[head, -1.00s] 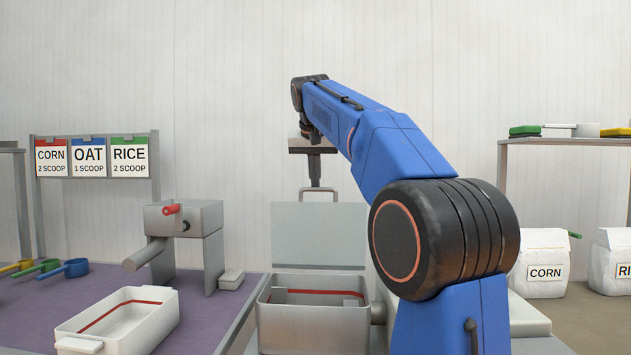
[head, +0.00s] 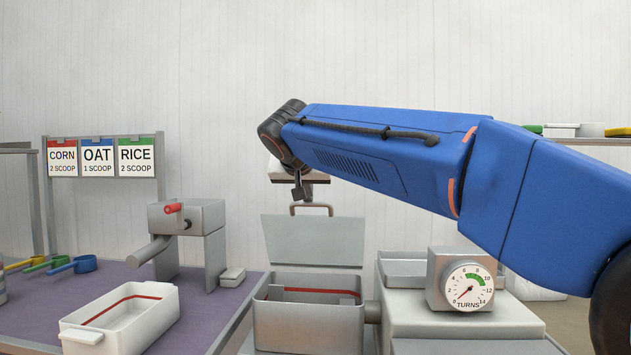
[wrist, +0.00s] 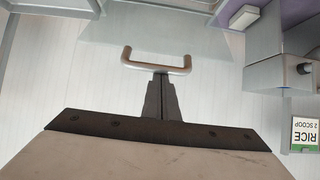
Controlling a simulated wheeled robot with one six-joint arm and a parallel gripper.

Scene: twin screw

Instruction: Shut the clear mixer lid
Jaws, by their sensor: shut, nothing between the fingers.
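The clear mixer lid (head: 314,243) stands open and upright at the back of the grey metal mixer bin (head: 308,325). Its handle (head: 311,207) is on the top edge; in the wrist view the handle (wrist: 156,69) is a brown-grey bar in front of the see-through lid (wrist: 160,38). My gripper (head: 301,192) is just above the handle in the head view. In the wrist view my gripper (wrist: 160,76) has its dark fingers together, their tips at the middle of the handle. Nothing is held. I cannot tell whether the tips touch the handle.
A dial marked TURNS (head: 468,287) sits on the machine to the right. A white tray (head: 120,320) with a red line and a metal hand-cranked device (head: 187,235) stand on the purple table at left. Recipe cards (head: 97,157) hang behind. A shelf is at right.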

